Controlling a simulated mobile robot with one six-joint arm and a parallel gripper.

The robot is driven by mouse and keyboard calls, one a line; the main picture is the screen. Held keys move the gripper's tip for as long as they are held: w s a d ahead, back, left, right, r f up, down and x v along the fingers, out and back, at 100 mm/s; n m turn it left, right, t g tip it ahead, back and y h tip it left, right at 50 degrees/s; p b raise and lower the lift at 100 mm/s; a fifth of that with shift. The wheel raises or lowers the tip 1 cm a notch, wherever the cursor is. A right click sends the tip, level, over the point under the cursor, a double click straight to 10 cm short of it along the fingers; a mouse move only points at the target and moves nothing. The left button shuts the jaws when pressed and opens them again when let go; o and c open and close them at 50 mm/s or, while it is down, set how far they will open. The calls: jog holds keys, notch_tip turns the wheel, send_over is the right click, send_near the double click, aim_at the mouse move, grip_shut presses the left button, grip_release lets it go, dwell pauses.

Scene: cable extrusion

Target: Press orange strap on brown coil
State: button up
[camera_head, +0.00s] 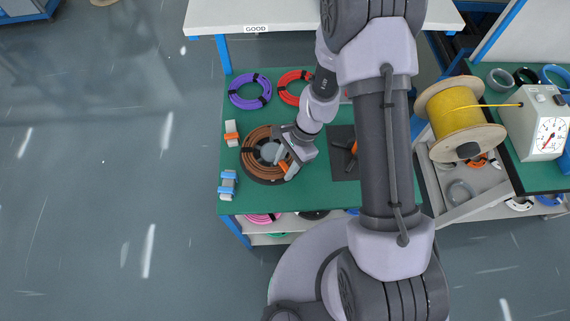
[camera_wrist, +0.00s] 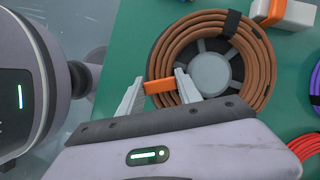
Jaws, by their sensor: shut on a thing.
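The brown coil (camera_head: 254,144) lies around a dark spool with a grey hub on the green table, and it fills the upper middle of the wrist view (camera_wrist: 169,53). My gripper (camera_wrist: 160,87) is shut on a short orange strap (camera_wrist: 160,86), held crosswise between its two fingertips. In the wrist view the strap overlaps the coil's near rim; I cannot tell whether it touches. In the head view the orange strap (camera_head: 283,167) shows at the coil's lower right. A black strap (camera_wrist: 229,24) is around another part of the coil.
A white and orange block (camera_head: 231,133) and a white and blue block (camera_head: 228,184) stand left of the coil. A purple coil (camera_head: 250,91) and a red coil (camera_head: 291,86) lie behind it. A dark mat (camera_head: 343,168) with tools lies to the right.

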jog(key=o, duration=1.1)
jog(key=shift+c, duration=0.2)
jog(key=shift+w+r+p, duration=0.1)
jog(key=shift+r+p, duration=0.35)
jog(key=shift+r, duration=0.1)
notch_tip(320, 180, up, 7)
jog(key=p, duration=0.5)
jog(key=shift+p, duration=0.3)
